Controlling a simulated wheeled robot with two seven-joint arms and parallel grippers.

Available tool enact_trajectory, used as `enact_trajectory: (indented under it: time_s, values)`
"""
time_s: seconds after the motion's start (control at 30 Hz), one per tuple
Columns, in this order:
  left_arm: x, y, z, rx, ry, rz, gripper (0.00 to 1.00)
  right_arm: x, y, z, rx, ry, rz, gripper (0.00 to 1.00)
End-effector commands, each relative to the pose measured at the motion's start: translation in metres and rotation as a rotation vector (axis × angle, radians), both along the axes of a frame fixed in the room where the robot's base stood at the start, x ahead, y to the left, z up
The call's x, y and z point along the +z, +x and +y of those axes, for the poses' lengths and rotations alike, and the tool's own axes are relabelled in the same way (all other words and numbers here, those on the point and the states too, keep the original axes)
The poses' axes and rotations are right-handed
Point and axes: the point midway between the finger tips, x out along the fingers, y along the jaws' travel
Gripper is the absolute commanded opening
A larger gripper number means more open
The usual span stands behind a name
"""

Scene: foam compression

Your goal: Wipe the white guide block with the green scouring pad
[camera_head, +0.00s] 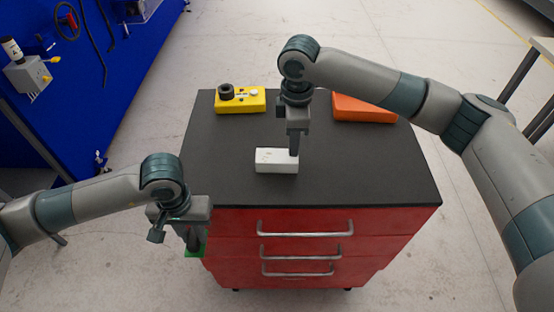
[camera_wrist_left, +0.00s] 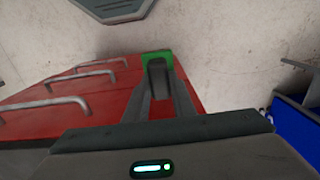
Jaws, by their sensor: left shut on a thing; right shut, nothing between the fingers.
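The white guide block (camera_head: 276,161) lies on the dark top of the red drawer cabinet, with faint dark marks on its upper face. My right gripper (camera_head: 294,150) points down at the right end of the block, shut with nothing between its fingers; whether it touches the block I cannot tell. My left gripper (camera_head: 194,246) is shut on the green scouring pad (camera_head: 195,252), low beside the cabinet's front left corner and below the level of the top. In the left wrist view the pad (camera_wrist_left: 157,55) sticks out beyond the fingertips, which hide part of it.
The cabinet top (camera_head: 355,175) is clear around the block. A yellow fixture (camera_head: 240,105) with a black knob stands at its back left. An orange block (camera_head: 362,109) lies at the back right, partly behind my right arm. Drawer handles (camera_head: 305,232) stick out in front.

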Motion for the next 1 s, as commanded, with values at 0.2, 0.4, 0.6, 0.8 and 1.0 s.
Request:
enact_trajectory:
  time_s: [0.2,0.4,0.6,0.8,1.0]
  values:
    - [0.000,0.000,0.000,0.000,0.000,0.000,0.05,-0.003,0.000,0.000,0.000,0.000,0.001,0.00]
    - [0.000,0.000,0.000,0.000,0.000,0.000,0.05,-0.007,0.000,0.000,0.000,0.000,0.001,0.00]
    - [0.002,0.000,0.000,0.000,0.000,0.000,0.05,-0.006,0.000,0.000,0.000,0.000,0.001,0.00]
    - [0.013,0.000,0.000,0.000,0.000,0.000,0.05,0.005,0.000,0.000,0.000,0.000,0.001,0.00]
    - [0.026,0.000,0.000,0.000,0.000,0.000,0.05,0.019,0.000,0.000,0.000,0.000,0.001,0.00]
